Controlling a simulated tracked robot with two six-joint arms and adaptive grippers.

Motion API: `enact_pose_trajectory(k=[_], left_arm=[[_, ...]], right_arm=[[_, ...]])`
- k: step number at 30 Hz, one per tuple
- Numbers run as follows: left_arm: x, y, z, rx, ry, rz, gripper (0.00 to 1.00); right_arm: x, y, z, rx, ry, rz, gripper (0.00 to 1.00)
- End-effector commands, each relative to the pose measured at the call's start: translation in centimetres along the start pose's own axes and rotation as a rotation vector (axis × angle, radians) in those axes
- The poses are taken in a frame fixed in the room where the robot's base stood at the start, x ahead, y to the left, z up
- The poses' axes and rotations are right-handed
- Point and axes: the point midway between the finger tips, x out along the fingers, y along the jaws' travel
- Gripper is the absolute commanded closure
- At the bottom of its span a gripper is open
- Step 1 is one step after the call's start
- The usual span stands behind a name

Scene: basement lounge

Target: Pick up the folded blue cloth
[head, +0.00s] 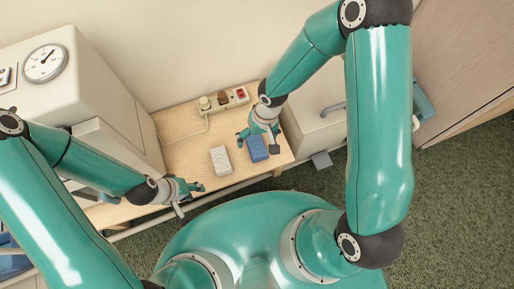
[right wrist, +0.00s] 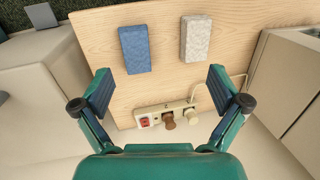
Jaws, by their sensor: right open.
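The folded blue cloth (head: 257,148) lies flat on the wooden table (head: 180,152), near its front right. In the right wrist view the cloth (right wrist: 134,50) is whole and unobstructed, beyond the fingertips and left of the middle. My right gripper (head: 259,133) is open and empty, over the table close behind the cloth and not around it. Both its fingers show apart in the right wrist view (right wrist: 160,82). My left gripper (head: 192,188) is at the table's front edge, left of the cloth; its finger gap cannot be made out.
A speckled pale block (head: 221,160) lies just left of the cloth, with a narrow gap. A power strip (head: 222,101) with plugs and a cord lies at the back of the table. Pale cabinets (head: 313,122) stand at both sides. Bare wood lies left of the block.

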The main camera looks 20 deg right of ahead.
Motion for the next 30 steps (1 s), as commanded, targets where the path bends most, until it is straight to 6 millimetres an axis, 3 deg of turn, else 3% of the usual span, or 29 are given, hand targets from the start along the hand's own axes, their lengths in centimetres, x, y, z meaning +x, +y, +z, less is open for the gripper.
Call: enact_pose_trajectory(k=[1, 6, 14, 24, 30], left_arm=[[2.9, -1.1, 0.0, 0.000, 0.000, 0.000, 0.60], [5.6, -2.0, -0.1, 0.000, 0.001, 0.000, 0.60], [6.8, -2.5, -0.1, 0.000, 0.001, 0.000, 0.60], [9.0, -3.3, -0.1, 0.000, 0.001, 0.000, 0.60], [9.7, -3.5, -0.1, 0.000, 0.001, 0.000, 0.60]], right_arm=[[2.1, 0.8, -1.3, -0.011, 0.014, 0.039, 0.02], [2.5, 2.3, -3.8, -0.009, 0.047, 0.155, 0.02], [3.8, 3.3, -4.9, -0.002, 0.064, 0.208, 0.02], [10.9, 4.7, -5.3, -0.002, 0.061, 0.205, 0.02], [13.1, 5.1, -5.6, -0.002, 0.064, 0.204, 0.02]])
